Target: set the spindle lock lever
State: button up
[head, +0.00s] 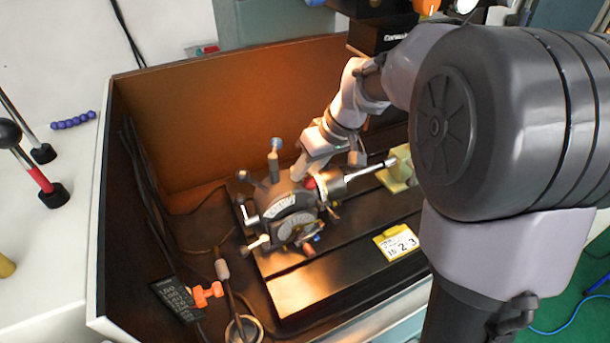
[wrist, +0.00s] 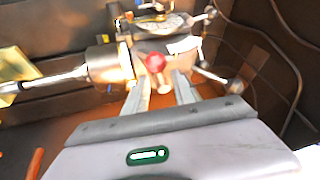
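The indexing chuck (head: 288,207) is a dark grey unit with a graduated dial, several ball-ended levers and a cylindrical spindle nose (head: 331,184). It also shows in the wrist view (wrist: 158,28). A red ball knob (wrist: 155,62) sits on its near side there, and it shows small in the head view (head: 310,183). I cannot tell for sure whether it is the spindle lock lever's knob. My gripper (wrist: 160,84) is open, one finger on each side of the knob's line, with no visible grip. In the head view my gripper (head: 318,165) is behind the chuck, partly hidden.
A shiny bar runs from the spindle nose to a pale green block (head: 398,168). Brown walls (head: 215,115) enclose the bench. A yellow number card (head: 397,241), cables and a black pendant (head: 175,299) lie around it.

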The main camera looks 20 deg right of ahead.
jog(key=shift+w+a+f, duration=0.2)
jog(key=shift+a+f, duration=0.05)
jog(key=shift+f, duration=0.35)
grip_shut()
dwell(1.1)
